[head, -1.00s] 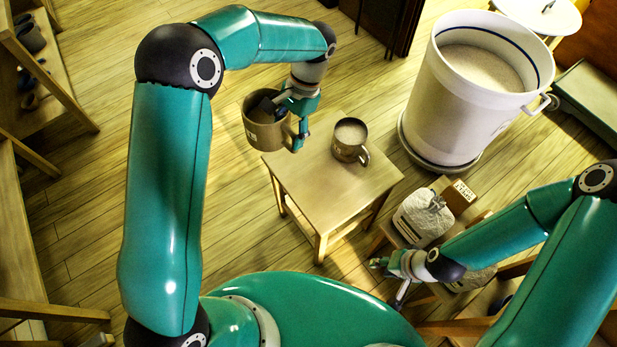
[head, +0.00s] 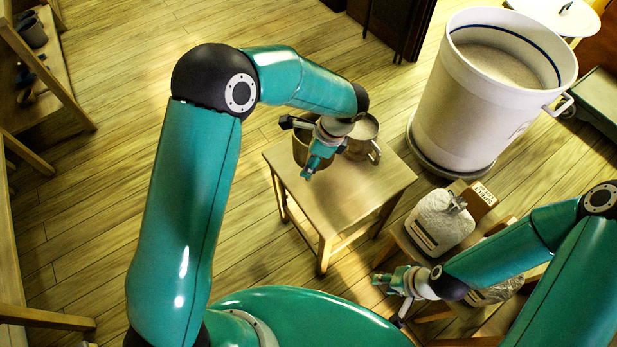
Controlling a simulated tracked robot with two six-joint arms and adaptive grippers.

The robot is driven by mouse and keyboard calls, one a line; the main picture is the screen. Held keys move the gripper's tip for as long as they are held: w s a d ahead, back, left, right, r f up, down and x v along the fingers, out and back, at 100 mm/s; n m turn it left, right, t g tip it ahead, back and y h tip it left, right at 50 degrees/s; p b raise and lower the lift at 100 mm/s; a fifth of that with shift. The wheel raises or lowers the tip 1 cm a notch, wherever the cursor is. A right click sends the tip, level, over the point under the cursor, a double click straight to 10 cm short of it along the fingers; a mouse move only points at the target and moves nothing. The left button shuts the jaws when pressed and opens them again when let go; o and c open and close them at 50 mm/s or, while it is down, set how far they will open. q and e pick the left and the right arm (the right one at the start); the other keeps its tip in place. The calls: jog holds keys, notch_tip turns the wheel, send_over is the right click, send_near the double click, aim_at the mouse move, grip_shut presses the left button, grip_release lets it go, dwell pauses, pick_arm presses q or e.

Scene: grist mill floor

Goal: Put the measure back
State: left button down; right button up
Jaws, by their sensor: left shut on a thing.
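A brown measure (head: 301,155) is in my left gripper (head: 305,145), which is shut on it. The gripper and forearm hide much of it. It is at the far left part of the small wooden table (head: 345,205); I cannot tell whether it touches the top. A second brown measure (head: 376,153), with pale contents and a handle, stands on the table just to its right, partly hidden by my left wrist. My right gripper (head: 391,298) is open and empty, low at the right, in front of the sacks.
A big white tub (head: 455,110) of pale meal stands on a round base behind right of the table. Filled sacks (head: 440,222) with a small wooden sign (head: 479,196) sit on a low stand at right. Shelves (head: 55,70) line the left. The table's front is clear.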

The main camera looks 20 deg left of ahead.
pick_arm(q)
notch_tip(320, 180, down, 10)
jog(key=shift+r, duration=0.1)
jog(key=shift+c, duration=1.4)
grip_release()
jog(key=shift+r, duration=0.1)
jog(key=s+v, duration=0.1)
jog(key=v, duration=1)
jog(key=s+a+f+n+t+h, duration=0.1)
jog(key=s+f+n+h, duration=0.6)
jog(key=s+f+n, duration=0.9)
jog(key=s+a+n, duration=0.1)
jog(key=s+n, duration=0.1)
jog(key=s, duration=0.1)
jog(key=shift+n+h, duration=0.4)
jog(key=shift+s, duration=0.1)
